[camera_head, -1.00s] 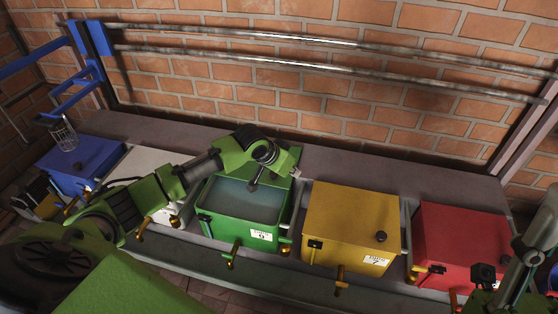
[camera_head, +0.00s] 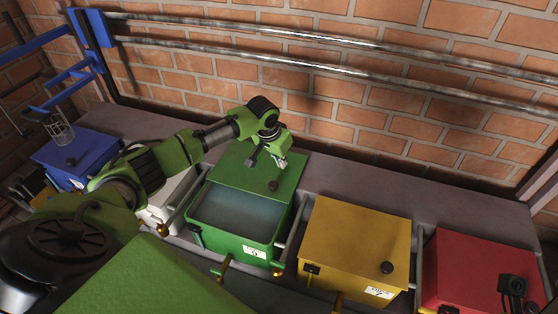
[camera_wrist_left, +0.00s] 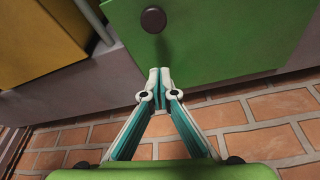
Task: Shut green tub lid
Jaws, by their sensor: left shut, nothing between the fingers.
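The green tub (camera_head: 200,234) stands in the row in the head view. Liquid (camera_head: 238,211) shows in its open front part. Its green lid (camera_head: 245,166) covers the back part, with the dark knob (camera_head: 273,186) towards the lid's front edge; I cannot tell how far it is tilted. My left gripper (camera_head: 281,162) is shut and empty at the lid's back right. In the left wrist view, the left fingertips (camera_wrist_left: 160,72) are together over the green lid (camera_wrist_left: 215,35), close to its knob (camera_wrist_left: 152,19). I cannot tell whether they touch it. My right gripper's fingers are not in view.
The yellow tub (camera_head: 350,235) stands right of the green one, then the red tub (camera_head: 460,265). A white tub (camera_head: 165,203) and a blue tub (camera_head: 75,150) are at left. Metal pipes (camera_head: 330,68) run along the brick wall behind. The ledge behind the tubs is clear.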

